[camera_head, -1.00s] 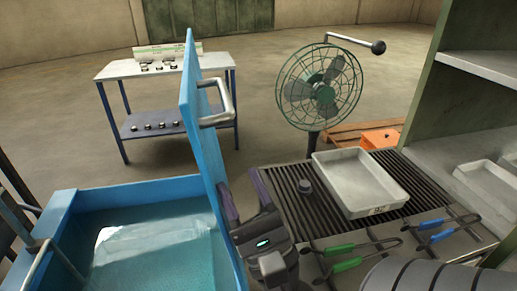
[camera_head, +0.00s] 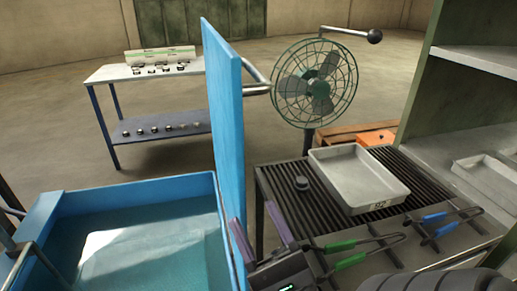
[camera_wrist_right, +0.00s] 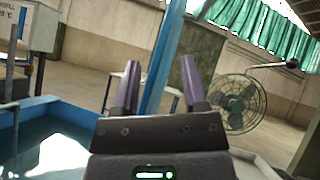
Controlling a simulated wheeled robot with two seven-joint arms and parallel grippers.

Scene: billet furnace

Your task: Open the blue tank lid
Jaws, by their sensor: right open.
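The blue tank (camera_head: 60,215) stands at the lower left with water inside. Its blue lid (camera_head: 222,130) stands upright, raised along the tank's right side, with a metal bar handle (camera_head: 258,80) on its right face. My right gripper (camera_head: 258,232) is open and empty beside the lid's lower right part, with its purple fingers pointing up. In the right wrist view the open fingers (camera_wrist_right: 158,85) stand on both sides of the lid's edge (camera_wrist_right: 164,60) as seen from there; I cannot tell if they touch it. My left gripper is not in view.
A small table (camera_head: 150,75) is at the back left.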

